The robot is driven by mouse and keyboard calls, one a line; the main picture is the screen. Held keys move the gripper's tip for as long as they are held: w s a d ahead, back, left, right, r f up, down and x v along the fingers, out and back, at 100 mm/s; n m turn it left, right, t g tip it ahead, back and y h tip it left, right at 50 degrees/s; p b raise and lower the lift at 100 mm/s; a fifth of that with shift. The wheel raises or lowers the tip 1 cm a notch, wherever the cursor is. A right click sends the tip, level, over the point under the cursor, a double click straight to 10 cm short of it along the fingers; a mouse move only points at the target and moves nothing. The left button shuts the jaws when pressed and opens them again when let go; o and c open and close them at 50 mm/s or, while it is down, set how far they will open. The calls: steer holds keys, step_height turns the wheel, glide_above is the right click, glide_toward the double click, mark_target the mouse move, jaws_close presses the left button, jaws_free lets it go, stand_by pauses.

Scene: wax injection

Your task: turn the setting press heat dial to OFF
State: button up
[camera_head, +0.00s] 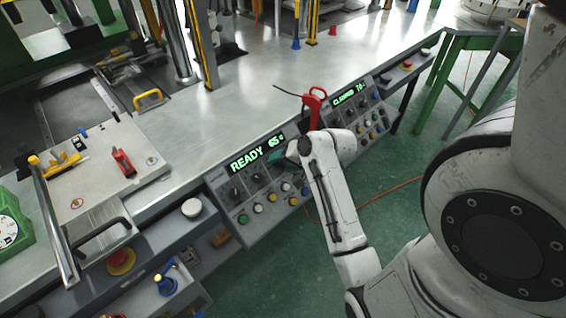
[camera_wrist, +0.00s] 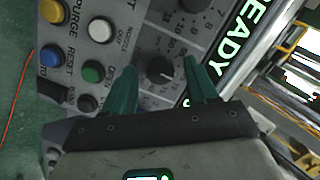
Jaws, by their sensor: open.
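The control panel with the green "READY 65" display (camera_head: 257,152) is on the front of the bench in the head view. Its black dials (camera_head: 236,193) sit under the display. In the wrist view, a black dial with a pale pointer mark (camera_wrist: 160,71) lies between the two green fingers of my gripper (camera_wrist: 163,82). The fingers are open, one on each side of the dial, and I cannot tell whether they touch it. Another dial (camera_wrist: 192,5) is cut off at the top edge. I cannot read which dial is the heat dial. In the head view my arm mostly hides my gripper (camera_head: 284,158).
Colored buttons, including a white one (camera_wrist: 101,30) and a green one (camera_wrist: 93,71), are close to the left finger. A second panel reading "CLAMPED" (camera_head: 350,95) stands to the right. A red clamp-like tool (camera_head: 314,105) stands at the bench edge. Green floor (camera_head: 400,225) is open in front.

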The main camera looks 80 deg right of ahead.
steer(key=shift+w+f, duration=0.15)
steer(key=shift+f, duration=0.05)
steer(key=c, duration=1.1)
